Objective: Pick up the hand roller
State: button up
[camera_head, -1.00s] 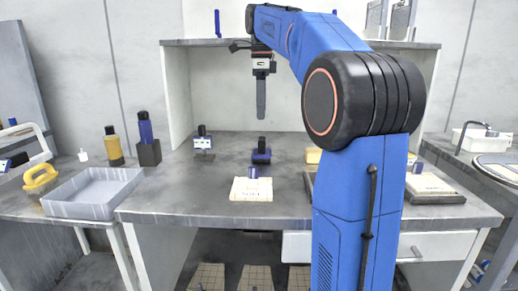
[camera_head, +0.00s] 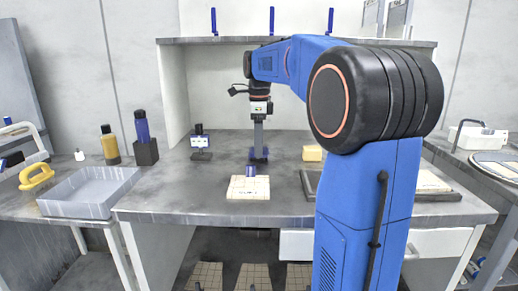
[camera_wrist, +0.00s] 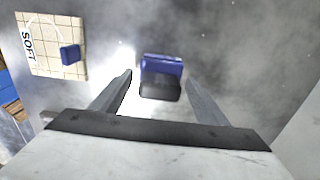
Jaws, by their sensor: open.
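The hand roller appears to be the dark blue piece with a black lower part (camera_wrist: 161,77), lying on the grey worktop. In the head view the hand roller (camera_head: 265,156) is partly hidden behind the fingers. My gripper (camera_wrist: 158,80) is open and empty, pointing down over it. In the wrist view the roller shows between the two finger tips, apart from both. The gripper (camera_head: 258,146) also shows in the head view; its exact height above the roller is hard to tell.
A cream pad marked SOFT (camera_wrist: 45,58) with a small blue block (camera_wrist: 70,54) lies close by. A yellow block (camera_head: 312,153) lies right. A shelf (camera_head: 225,41) overhangs behind.

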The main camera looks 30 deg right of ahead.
jog(key=shift+f, duration=1.15)
jog(key=c, duration=1.3)
jog(key=shift+o, duration=0.2)
jog(key=shift+r, duration=0.1)
notch_tip(320, 180, up, 10)
jog(key=shift+f, duration=0.1)
